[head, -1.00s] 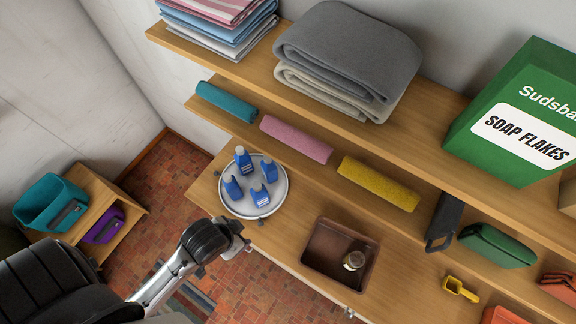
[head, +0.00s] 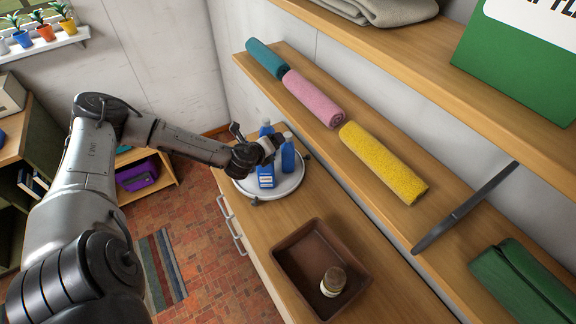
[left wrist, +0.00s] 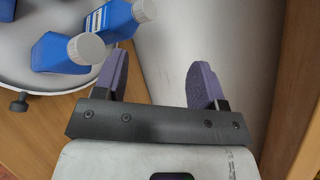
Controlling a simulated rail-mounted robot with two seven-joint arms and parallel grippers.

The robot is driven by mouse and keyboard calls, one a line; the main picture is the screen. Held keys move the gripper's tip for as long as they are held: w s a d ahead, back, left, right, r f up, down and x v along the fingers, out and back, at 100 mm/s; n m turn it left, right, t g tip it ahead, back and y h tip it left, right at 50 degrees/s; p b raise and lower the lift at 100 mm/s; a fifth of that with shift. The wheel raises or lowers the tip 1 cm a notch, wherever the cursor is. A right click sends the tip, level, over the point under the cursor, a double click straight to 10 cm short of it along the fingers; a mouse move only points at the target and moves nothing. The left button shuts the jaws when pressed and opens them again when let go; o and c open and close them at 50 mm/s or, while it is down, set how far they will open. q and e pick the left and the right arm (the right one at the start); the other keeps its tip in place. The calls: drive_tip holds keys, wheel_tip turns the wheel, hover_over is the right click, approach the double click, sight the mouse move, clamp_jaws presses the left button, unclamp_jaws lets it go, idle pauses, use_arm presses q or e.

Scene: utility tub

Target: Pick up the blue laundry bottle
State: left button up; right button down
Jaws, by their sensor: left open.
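Several blue laundry bottles with grey caps stand on a round white tray (head: 292,187) on the wooden counter. In the head view, one blue bottle (head: 288,157) is at the right, one (head: 266,178) at the front, and one (head: 265,129) behind my gripper. My left gripper (head: 262,146) is over the tray among the bottles and hides part of them. In the left wrist view, my left gripper (left wrist: 160,75) is open with nothing between its fingers. One blue bottle (left wrist: 62,53) and another (left wrist: 112,20) lie left of the fingers. My right gripper is out of view.
A shelf with rolled teal, pink (head: 313,98) and yellow (head: 383,163) towels runs behind the tray. A brown basin (head: 290,262) holding a small jar (head: 333,281) sits to the right on the counter. Bare counter lies between tray and basin.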

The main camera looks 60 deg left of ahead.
use_arm(q)
drive_tip(key=a+m+h, duration=0.1)
drive_tip(key=m, duration=0.1)
drive_tip(key=a+f+m, duration=0.1)
drive_tip(key=m, duration=0.1)
drive_tip(key=a+m+h, duration=0.1)
drive_tip(key=a+m, duration=0.1)
drive_tip(key=shift+s+f+h+b, duration=0.3)
drive_tip(key=shift+s, duration=0.05)
drive_tip(key=s+a+f+m+g+h+b, duration=0.2)
drive_tip(key=s+a+m+g+h, duration=0.3)
drive_tip(key=s+a+m, duration=0.45)
drive_tip(key=m+b, duration=0.2)
drive_tip(key=m, duration=0.1)
approach(287, 135)
drive_tip(key=shift+x, duration=5.45)
drive_tip(key=shift+a, duration=0.15)
